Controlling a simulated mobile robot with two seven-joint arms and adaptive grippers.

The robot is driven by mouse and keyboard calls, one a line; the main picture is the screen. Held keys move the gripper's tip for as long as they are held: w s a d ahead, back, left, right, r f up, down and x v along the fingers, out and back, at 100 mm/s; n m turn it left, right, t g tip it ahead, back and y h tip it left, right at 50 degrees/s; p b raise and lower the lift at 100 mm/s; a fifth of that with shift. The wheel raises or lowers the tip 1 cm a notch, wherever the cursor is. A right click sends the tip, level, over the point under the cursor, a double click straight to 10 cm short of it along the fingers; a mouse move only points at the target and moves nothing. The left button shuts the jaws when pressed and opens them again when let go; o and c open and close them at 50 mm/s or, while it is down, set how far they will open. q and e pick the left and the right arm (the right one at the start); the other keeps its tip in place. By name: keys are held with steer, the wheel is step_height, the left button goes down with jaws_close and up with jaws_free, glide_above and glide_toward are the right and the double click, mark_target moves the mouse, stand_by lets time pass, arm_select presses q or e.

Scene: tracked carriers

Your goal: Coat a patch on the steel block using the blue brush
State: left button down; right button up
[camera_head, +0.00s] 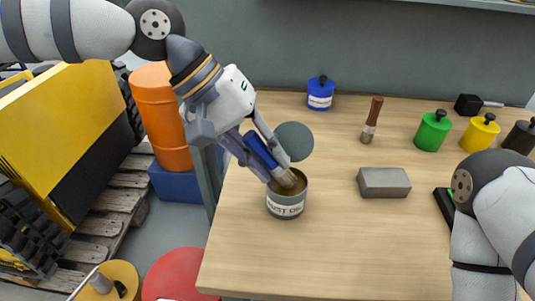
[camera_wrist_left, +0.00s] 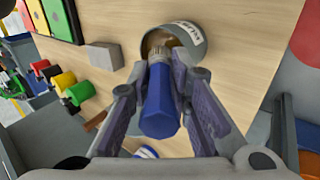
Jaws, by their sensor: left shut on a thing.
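My left gripper (camera_head: 258,151) is shut on the blue brush (camera_head: 262,153), holding it tilted with its bristle end at the mouth of an open grey can (camera_head: 286,211). The bristles reach into the can's opening; how deep they are I cannot tell. The can's label is only partly readable. In the left wrist view the brush's blue handle (camera_wrist_left: 160,105) sits between both fingers, with the can (camera_wrist_left: 188,38) beyond it. The grey steel block (camera_head: 384,184) lies on the table to the right of the can and also shows in the wrist view (camera_wrist_left: 103,56). My right gripper is out of view.
A round grey disc (camera_head: 294,141) shows behind the can. Table between can and block is clear.

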arm_select(q)
steer(key=shift+f, duration=0.1)
steer(key=shift+r+p, duration=0.85)
steer(key=shift+r, duration=2.75)
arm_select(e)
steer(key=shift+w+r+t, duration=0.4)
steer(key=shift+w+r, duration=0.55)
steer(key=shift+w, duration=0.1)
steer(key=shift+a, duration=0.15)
